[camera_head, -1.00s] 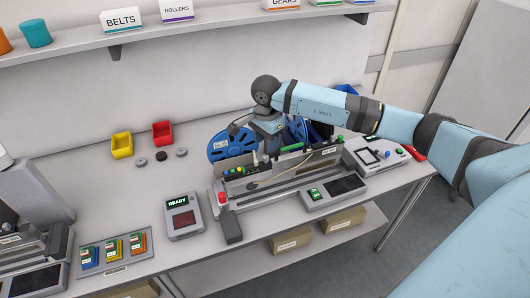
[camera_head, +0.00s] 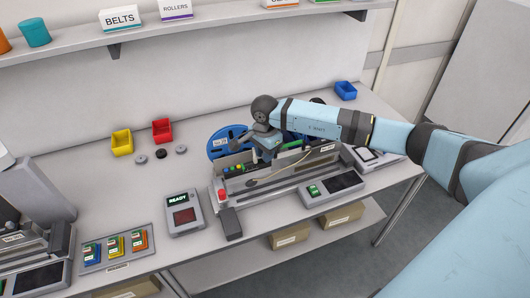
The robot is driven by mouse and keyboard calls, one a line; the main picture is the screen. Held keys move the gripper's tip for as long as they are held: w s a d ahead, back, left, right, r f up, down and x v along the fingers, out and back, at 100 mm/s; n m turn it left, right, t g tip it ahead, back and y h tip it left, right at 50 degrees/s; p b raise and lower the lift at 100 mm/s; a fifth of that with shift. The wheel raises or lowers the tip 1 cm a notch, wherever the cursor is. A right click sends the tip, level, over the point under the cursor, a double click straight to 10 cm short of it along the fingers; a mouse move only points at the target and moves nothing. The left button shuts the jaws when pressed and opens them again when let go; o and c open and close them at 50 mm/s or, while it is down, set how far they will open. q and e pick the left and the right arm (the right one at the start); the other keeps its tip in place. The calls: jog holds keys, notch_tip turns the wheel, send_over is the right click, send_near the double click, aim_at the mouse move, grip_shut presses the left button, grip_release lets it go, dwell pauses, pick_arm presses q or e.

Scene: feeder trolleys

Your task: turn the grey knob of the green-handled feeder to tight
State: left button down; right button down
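My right gripper (camera_head: 264,152) points down over the back of the feeder bank (camera_head: 250,188) in the head view. Its fingertips are too small and too hidden to tell whether they are open or shut, or touch anything. A blue reel (camera_head: 221,141) stands at the back left of the bank, just left of my gripper. My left gripper is not in view.
A READY display box (camera_head: 183,213) and a grey panel with a dark screen (camera_head: 333,189) stand in front. Yellow (camera_head: 122,142), red (camera_head: 162,131) and blue (camera_head: 345,91) bins stand behind. The table's left middle is mostly clear. A shelf (camera_head: 240,20) runs above.

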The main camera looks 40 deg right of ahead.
jog(key=shift+f+m+b, duration=0.1)
jog(key=shift+m+b, duration=0.65)
jog(key=shift+m, duration=0.15)
jog(key=shift+m+b, duration=0.7)
jog(key=shift+m, duration=0.5)
jog(key=m+b, duration=0.1)
jog(key=m, duration=0.2)
jog(key=shift+m+b, duration=0.45)
jog(key=shift+m, duration=0.75)
jog(key=c, duration=1)
grip_release()
